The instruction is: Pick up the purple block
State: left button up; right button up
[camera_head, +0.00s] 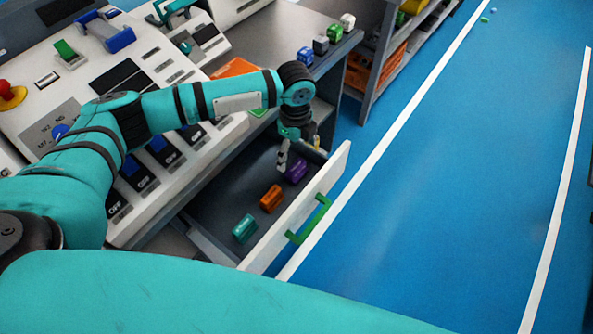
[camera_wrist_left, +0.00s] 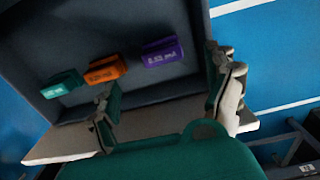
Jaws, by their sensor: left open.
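The purple block (camera_head: 296,171) lies in the open grey drawer (camera_head: 213,203), at the end of a row with an orange block (camera_head: 271,198) and a teal block (camera_head: 244,229). My left gripper (camera_head: 299,152) is over the drawer just above the purple block, fingers apart and empty. In the left wrist view, the purple block (camera_wrist_left: 162,52) shows beyond the open fingers (camera_wrist_left: 163,90), between their lines. I cannot tell the exact height gap. My right gripper is not in view.
The drawer's white front panel (camera_head: 325,180) with a green handle (camera_head: 310,220) rises beside the blocks. A control panel (camera_head: 155,75) with switches stands left of the drawer. Several small blocks (camera_head: 320,45) sit on the grey counter above. Blue floor is open at right.

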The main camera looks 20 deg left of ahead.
aim_at(296, 166)
pick_arm(q)
notch_tip(296, 166, down, 8)
jog(key=shift+w+f, duration=0.15)
jog(key=c, duration=1.4)
